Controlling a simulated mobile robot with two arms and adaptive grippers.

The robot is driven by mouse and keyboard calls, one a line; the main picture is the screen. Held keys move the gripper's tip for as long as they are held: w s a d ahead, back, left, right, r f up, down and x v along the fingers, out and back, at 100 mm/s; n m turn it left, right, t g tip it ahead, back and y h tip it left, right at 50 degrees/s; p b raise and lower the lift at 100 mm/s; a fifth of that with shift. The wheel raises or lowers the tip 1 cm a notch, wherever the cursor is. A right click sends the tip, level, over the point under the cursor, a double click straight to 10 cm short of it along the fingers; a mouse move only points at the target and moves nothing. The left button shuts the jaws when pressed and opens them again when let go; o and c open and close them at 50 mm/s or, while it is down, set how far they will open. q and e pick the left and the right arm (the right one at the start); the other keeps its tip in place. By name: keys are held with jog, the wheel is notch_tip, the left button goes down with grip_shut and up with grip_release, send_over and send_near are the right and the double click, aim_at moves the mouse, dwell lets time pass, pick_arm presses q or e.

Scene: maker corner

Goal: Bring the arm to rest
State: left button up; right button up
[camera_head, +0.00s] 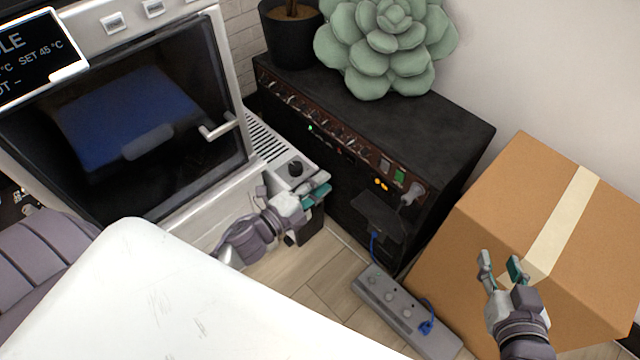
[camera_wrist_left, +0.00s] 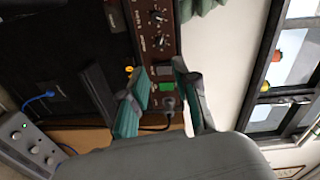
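My left gripper (camera_head: 318,188) reaches in from the left in the head view, in front of the black amplifier's lower left part. Its fingers are apart with nothing between them; they also show apart in the left wrist view (camera_wrist_left: 160,98). Behind them there is the amplifier's brown panel (camera_wrist_left: 152,22) with a lit green switch (camera_wrist_left: 166,87) and a grey plug (camera_wrist_left: 168,104). My right gripper (camera_head: 502,264) is open and empty at the lower right, in front of the cardboard box in the picture. Whether it touches the box cannot be told.
A black amplifier (camera_head: 440,122) carries a green succulent-shaped object (camera_head: 385,50) and a dark plant pot (camera_head: 290,38). A taped cardboard box (camera_head: 510,190) stands right. A grey power strip (camera_head: 392,305) lies on the wooden floor (camera_head: 320,285). A glass-doored machine (camera_head: 130,125) stands left.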

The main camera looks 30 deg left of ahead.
dwell(0.4)
